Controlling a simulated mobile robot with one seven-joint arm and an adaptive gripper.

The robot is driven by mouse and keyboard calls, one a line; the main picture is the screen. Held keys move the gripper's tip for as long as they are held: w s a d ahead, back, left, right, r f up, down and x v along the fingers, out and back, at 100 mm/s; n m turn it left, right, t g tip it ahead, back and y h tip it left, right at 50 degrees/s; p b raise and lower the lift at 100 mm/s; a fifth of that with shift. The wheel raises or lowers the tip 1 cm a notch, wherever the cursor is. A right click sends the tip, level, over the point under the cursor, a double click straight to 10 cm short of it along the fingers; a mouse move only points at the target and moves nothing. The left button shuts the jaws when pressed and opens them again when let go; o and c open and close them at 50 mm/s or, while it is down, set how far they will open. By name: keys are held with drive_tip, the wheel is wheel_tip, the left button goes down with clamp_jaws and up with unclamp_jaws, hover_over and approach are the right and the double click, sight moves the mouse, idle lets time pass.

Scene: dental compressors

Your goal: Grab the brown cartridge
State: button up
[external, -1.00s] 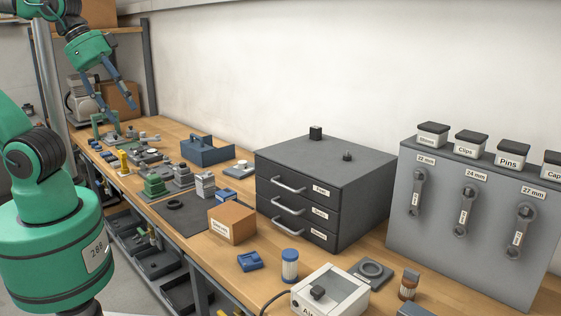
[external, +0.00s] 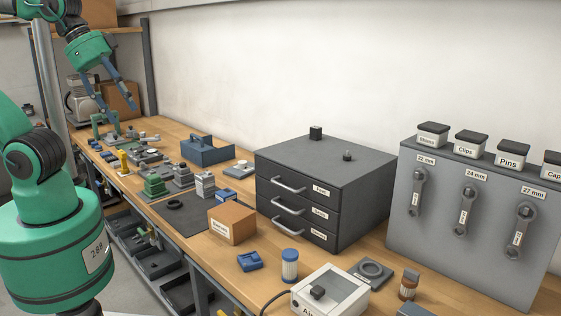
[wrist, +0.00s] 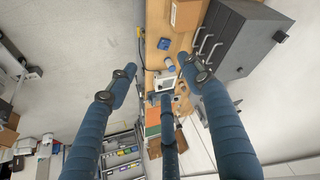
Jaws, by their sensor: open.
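The brown cartridge (external: 408,284) stands upright on the bench at the lower right of the external view, right of the white box and in front of the grey panel. It is a short cylinder with a brown cap and a pale band. I cannot make it out clearly in the wrist view. My gripper (external: 120,108) is high at the far left end of the bench, a long way from the cartridge. Its blue fingers are spread apart and empty. In the wrist view my gripper (wrist: 158,68) shows open, with the bench far below between the fingers.
A white box (external: 331,294) and a blue-capped cylinder (external: 290,265) stand left of the cartridge. A dark drawer cabinet (external: 322,190), a cardboard box (external: 232,223) and a tall grey panel (external: 470,225) crowd the bench.

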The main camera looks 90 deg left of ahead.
drive_tip(key=shift+o, duration=0.3)
idle(0.4)
